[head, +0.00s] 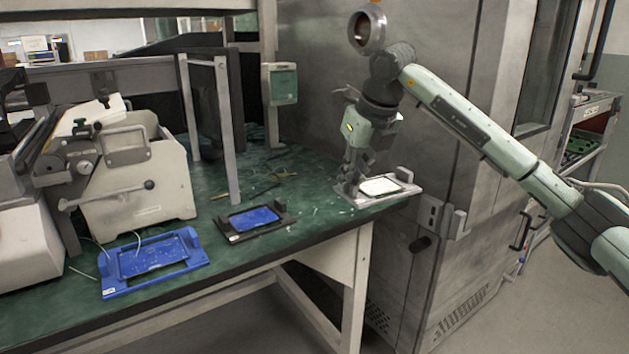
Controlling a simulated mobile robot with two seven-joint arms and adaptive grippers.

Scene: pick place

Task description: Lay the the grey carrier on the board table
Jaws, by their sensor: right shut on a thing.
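The grey carrier (411,189) is a flat light-grey frame with a white panel in its middle. It is at the right end of the green-topped board table (310,218), by the table's corner. My right gripper (350,186) points down and is shut on the carrier's left end. The carrier looks level and at or just above the table top; I cannot tell whether it touches. The fingertips are partly hidden against the carrier. My left gripper is not in view.
A blue carrier (112,275) and a black carrier with a blue board (232,235) lie left along the front edge. A beige machine (165,185) and a metal frame (228,140) stand behind. A large steel cabinet (420,90) stands close on the right.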

